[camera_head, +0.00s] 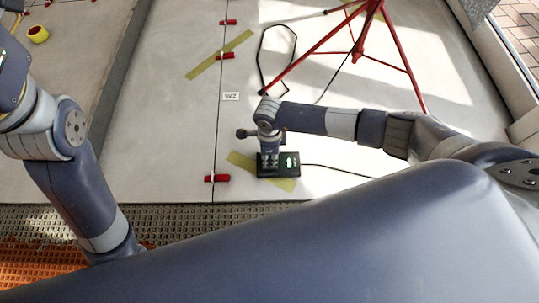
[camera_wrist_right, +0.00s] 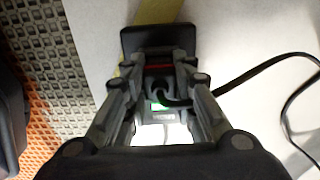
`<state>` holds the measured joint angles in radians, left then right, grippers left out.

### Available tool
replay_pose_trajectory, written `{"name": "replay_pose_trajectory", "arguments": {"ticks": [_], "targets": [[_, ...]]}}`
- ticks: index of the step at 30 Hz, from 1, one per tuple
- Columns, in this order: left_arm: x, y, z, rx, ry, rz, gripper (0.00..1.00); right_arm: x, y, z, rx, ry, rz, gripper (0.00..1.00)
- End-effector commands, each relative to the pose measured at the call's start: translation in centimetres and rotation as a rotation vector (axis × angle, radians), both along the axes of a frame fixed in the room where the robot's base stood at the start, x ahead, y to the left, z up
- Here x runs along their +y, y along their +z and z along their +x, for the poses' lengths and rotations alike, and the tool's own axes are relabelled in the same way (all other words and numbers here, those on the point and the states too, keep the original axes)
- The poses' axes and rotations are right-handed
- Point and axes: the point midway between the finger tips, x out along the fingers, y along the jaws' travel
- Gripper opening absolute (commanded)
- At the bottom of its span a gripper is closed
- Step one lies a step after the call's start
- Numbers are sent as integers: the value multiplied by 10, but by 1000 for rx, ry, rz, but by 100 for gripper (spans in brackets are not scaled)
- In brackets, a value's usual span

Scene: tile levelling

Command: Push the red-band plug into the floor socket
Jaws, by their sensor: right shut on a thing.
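My right gripper (camera_head: 268,163) points down at the black floor socket box (camera_head: 288,170), which has a lit green light. In the right wrist view my right gripper (camera_wrist_right: 158,80) is shut on the red-band plug (camera_wrist_right: 160,68), whose red band shows between the fingers. A black cable curves from the plug to the right. The dark socket box (camera_wrist_right: 158,38) lies just beyond the fingertips, with a green glow near the plug. How deep the plug sits is hidden by the fingers. My left arm is at the left of the head view; its gripper is out of frame.
A red tripod (camera_head: 357,50) and a looped black cable (camera_head: 262,60) stand beyond the socket. Red clips (camera_head: 217,178) sit along the tile joint. Yellow tape strips (camera_head: 220,54) lie on the pale floor. A brown grid mat (camera_head: 180,220) borders the near side.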

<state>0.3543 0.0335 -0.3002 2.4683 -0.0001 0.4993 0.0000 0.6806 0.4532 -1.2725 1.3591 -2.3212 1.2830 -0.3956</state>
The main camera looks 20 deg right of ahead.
Motion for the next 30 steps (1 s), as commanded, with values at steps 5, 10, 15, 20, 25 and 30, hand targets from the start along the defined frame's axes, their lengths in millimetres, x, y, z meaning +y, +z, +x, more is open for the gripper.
{"name": "replay_pose_trajectory", "arguments": {"ticks": [5,10,15,20,25,30], "targets": [[0,0,0,-1,0,0,40,0,0,0,0,0,0,0],[0,-1,0,0,0,-1,40,0,0,0,0,0,0,0],[0,-3,2,6,0,0,40,0,-3,0,0,0,0,0],[-1,-4,2,8,1,1,40,0,-5,0,0,0,0,0],[-1,-1,0,-4,1,1,40,0,-5,0,0,0,0,0],[0,-1,0,-4,1,1,40,0,-5,0,0,0,0,44]]}}
